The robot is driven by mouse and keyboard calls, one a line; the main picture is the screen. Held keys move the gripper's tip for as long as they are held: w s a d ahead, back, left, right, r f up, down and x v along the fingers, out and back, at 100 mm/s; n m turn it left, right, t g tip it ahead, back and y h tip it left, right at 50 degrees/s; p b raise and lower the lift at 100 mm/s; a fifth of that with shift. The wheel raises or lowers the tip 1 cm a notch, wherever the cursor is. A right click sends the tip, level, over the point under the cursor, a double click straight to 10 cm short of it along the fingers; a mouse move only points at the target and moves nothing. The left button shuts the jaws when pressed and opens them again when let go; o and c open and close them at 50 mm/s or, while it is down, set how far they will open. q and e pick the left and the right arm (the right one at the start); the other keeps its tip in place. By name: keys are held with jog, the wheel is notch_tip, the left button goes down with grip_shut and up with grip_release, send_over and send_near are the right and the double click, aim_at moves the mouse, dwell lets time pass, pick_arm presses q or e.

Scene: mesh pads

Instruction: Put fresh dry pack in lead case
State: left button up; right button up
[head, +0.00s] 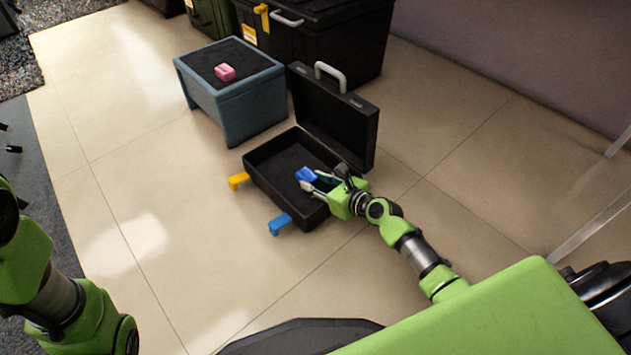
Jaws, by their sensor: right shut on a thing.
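A black case (262,177) lies open on the tiled floor, its lid (335,120) standing up at the back with a grey handle. My right gripper (305,181) reaches over the case from the right. It is shut on a small blue pack (306,174), which is over or inside the case's tray; I cannot tell whether it touches the bottom. A small pink pack (225,72) lies on the dark top of a blue-grey box (235,108) behind the case. My left arm shows at the lower left, but its gripper is out of view.
Large black (335,45) and green (211,18) bins stand at the back. Floor to the left and right is clear.

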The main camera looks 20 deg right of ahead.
jog(key=shift+f, duration=0.35)
jog(key=o, duration=1.1)
jog(key=shift+r, duration=0.3)
jog(key=shift+r+p, duration=0.5)
jog(key=shift+r, duration=0.05)
jog(key=p+v, duration=0.5)
jog(key=v, duration=0.6)
jog(key=shift+s+d, duration=0.1)
jog(key=shift+s, duration=0.35)
jog(key=shift+f, duration=0.1)
